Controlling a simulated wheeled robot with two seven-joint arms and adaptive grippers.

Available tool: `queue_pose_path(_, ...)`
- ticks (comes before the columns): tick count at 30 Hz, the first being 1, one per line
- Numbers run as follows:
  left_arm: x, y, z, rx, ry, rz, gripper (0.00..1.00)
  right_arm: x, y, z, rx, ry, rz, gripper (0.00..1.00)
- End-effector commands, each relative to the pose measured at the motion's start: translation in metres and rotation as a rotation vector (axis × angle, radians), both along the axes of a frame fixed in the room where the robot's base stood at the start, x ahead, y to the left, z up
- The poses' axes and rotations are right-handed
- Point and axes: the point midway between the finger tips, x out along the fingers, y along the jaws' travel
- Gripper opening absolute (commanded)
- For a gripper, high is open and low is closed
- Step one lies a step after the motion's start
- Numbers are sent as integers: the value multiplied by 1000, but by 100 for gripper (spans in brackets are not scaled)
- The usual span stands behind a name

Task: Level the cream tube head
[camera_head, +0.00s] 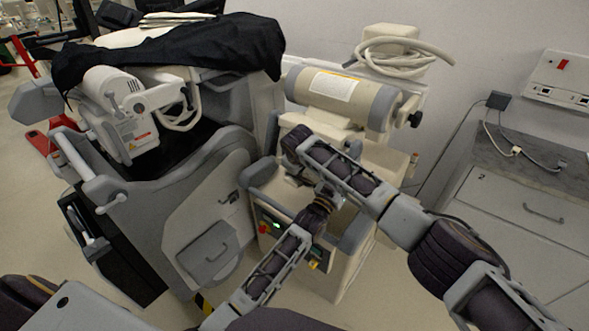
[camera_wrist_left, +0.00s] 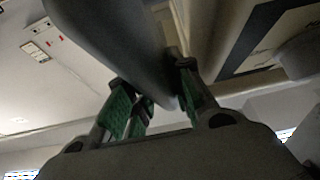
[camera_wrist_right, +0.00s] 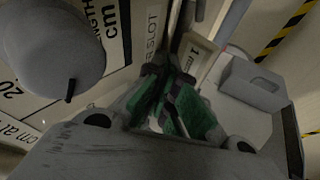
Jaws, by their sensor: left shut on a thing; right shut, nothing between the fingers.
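The cream tube head (camera_head: 345,95) is a thick cylinder with grey end bands and a white label, lying across the top of the cream cart on the right. Its right end looks lower in the picture. My left gripper (camera_head: 328,190) is below it at the cart's front, partly hidden by my right arm. In the left wrist view its fingers (camera_wrist_left: 155,105) are shut on a smooth grey part (camera_wrist_left: 110,40); I cannot tell what it belongs to. My right gripper (camera_head: 294,172) is close to the cart front, mostly hidden. In the right wrist view its fingers (camera_wrist_right: 175,105) are shut and empty.
A coiled cream hose (camera_head: 400,48) lies behind the tube head. A grey cart (camera_head: 205,190) with a black cover (camera_head: 190,50) stands close on the left. Drawers (camera_head: 520,200) stand right. My arms cross before the cream cart (camera_head: 340,270).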

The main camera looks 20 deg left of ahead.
Motion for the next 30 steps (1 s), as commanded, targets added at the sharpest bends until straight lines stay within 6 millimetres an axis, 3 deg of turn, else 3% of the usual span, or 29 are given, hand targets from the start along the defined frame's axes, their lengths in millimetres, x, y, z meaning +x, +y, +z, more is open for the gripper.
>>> queue_pose_path(6,-2,-1,5,-4,-13,-1,0,3,-7,-5,-10,3,-10,0)
queue_pose_path(7,-2,-1,6,-4,-14,-1,26,3,-7,-6,-10,3,-11,0)
queue_pose_path(9,-2,-1,6,-4,-13,-1,31,3,-7,-6,-10,3,-11,0)
queue_pose_path(22,-3,1,4,-3,-11,0,31,2,-4,-3,-5,2,-6,0)
queue_pose_path(30,-16,5,-2,-3,-10,0,31,1,-3,-2,-4,2,-5,0)
